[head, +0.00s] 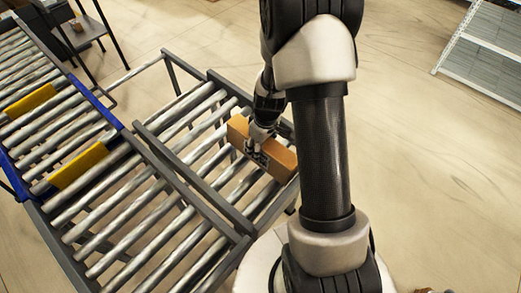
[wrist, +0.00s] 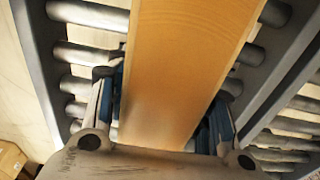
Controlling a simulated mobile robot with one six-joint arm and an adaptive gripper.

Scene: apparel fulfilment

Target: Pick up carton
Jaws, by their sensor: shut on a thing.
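A brown cardboard carton (head: 278,160) sits over the metal rollers of the near conveyor section in the head view. In the wrist view the carton (wrist: 180,70) runs up the middle of the picture between the two fingers. My gripper (head: 256,150) is at the carton from above, partly hidden by my arm. In the wrist view my gripper (wrist: 168,115) has one finger along each side of the carton and is shut on it. I cannot tell whether the carton's underside touches the rollers.
The roller conveyor (head: 160,137) has dark side rails close around the carton. Yellow blocks (head: 78,166) lie across another roller lane at left. A dark cart (head: 85,32) stands at the top left. A wire shelf (head: 485,55) stands at the top right. Open floor lies right of my arm.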

